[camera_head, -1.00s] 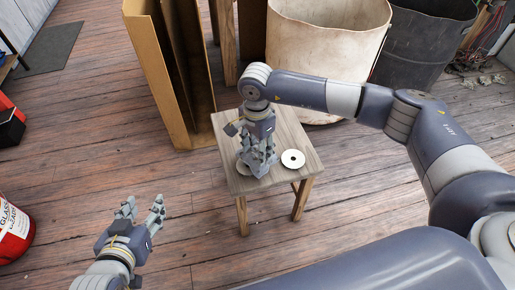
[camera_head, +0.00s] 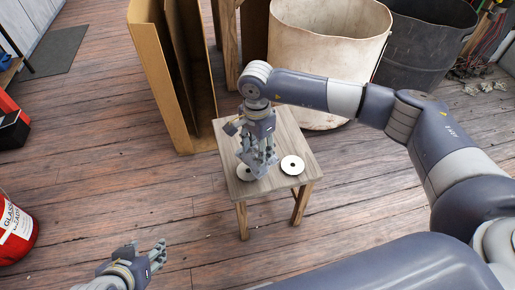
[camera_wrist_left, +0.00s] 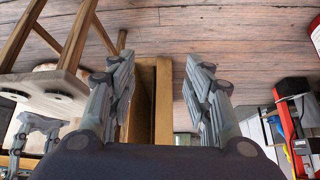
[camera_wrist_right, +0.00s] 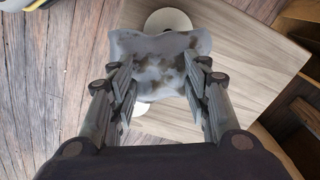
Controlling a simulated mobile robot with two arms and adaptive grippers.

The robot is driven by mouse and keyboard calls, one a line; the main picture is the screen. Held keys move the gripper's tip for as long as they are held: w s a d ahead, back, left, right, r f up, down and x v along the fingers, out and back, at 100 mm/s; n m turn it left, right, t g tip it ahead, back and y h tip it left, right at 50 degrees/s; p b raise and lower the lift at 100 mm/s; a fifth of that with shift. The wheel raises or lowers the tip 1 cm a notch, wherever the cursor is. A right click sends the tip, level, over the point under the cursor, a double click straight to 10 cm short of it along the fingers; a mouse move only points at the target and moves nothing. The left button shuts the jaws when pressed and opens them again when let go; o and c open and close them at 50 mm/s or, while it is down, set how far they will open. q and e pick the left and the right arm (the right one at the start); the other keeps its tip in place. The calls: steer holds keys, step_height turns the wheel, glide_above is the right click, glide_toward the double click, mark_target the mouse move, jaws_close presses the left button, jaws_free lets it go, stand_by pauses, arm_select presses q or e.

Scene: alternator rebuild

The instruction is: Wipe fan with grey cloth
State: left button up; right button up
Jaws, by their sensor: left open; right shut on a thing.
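My right gripper (camera_head: 260,168) is over the left part of a small wooden stool (camera_head: 228,140). In the right wrist view, a grey cloth with brown stains (camera_wrist_right: 160,62) spans between the fingers (camera_wrist_right: 160,85), and my right gripper is shut on it. A pale round disc (camera_head: 292,165) with a dark centre lies on the stool to the right of the gripper. A second pale disc (camera_head: 243,173) lies partly hidden under the gripper. I cannot tell which disc is the fan. My left gripper (camera_head: 147,254) is open and empty, low at the left, away from the stool.
A tall cardboard box (camera_head: 150,80) stands behind the stool to the left. A large pale bin (camera_head: 320,50) and a dark bin (camera_head: 425,50) stand behind it. A red container (camera_head: 14,232) is at the left edge. The plank floor in front of the stool is clear.

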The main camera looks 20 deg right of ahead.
steer(key=shift+r+p, duration=0.35)
steer(key=shift+r, duration=0.4)
arm_select(q)
steer(key=s+a+f+g, duration=0.1)
steer(key=s+g, duration=0.2)
steer(key=s, duration=0.4)
steer(key=shift+a+f+y+p, duration=0.3)
steer(key=shift+f+y, duration=0.05)
steer(key=shift+y, duration=0.05)
arm_select(e)
steer(key=shift+r, duration=0.55)
